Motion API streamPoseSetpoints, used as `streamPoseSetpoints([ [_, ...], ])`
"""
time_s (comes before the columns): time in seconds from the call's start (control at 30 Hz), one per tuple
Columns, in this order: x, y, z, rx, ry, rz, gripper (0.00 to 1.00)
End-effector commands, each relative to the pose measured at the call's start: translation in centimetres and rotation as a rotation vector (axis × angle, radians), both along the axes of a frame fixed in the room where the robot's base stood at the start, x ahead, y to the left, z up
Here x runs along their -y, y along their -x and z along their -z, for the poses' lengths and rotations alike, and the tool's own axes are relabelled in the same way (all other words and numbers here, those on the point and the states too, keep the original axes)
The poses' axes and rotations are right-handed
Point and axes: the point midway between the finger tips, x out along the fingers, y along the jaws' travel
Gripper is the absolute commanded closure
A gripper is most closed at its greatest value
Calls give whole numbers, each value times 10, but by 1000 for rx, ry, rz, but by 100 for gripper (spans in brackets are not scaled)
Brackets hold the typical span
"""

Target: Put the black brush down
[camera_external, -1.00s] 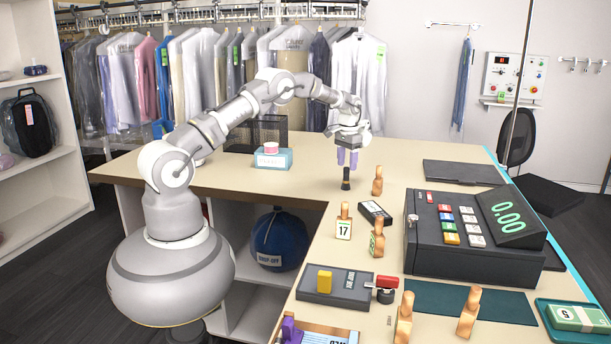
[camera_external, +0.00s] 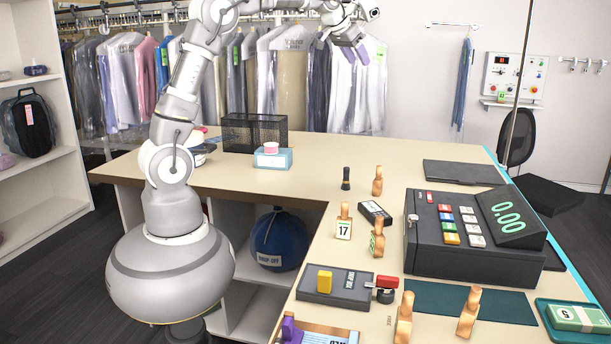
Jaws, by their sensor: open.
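The small black brush (camera_external: 346,179) stands upright on the beige counter (camera_external: 300,185), just left of a wooden peg-shaped piece. My gripper (camera_external: 357,55) is raised high above the far side of the counter, in front of the hanging garments. Its purple fingers are apart and empty, well clear of the brush.
Wooden pieces (camera_external: 377,181), one with a tag reading 17 (camera_external: 344,222), stand near the brush. A black cash register (camera_external: 470,240) is at the right. A black mesh basket (camera_external: 254,133) and a light blue box (camera_external: 273,159) stand at the back left. The counter left of the brush is clear.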

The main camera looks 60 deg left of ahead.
Motion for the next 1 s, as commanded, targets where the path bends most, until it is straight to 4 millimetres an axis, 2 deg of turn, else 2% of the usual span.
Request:
streamPoseSetpoints([
  [0.03,13,27,-52,113,-6,14,43],
  [0.1,29,65,-112,262,-10,30,43],
  [0.2,45,120,-177,442,-9,48,43],
  [0.3,56,164,-217,571,-6,63,43],
  [0.33,58,174,-225,598,-6,65,43],
  [0.4,61,190,-237,643,-3,71,43],
  [0.5,63,200,-244,670,-2,74,43],
  [0.77,63,200,-244,671,-2,74,43],
  [0.87,63,200,-232,671,-2,74,43],
  [1.0,62,200,-195,670,-3,73,43],
])
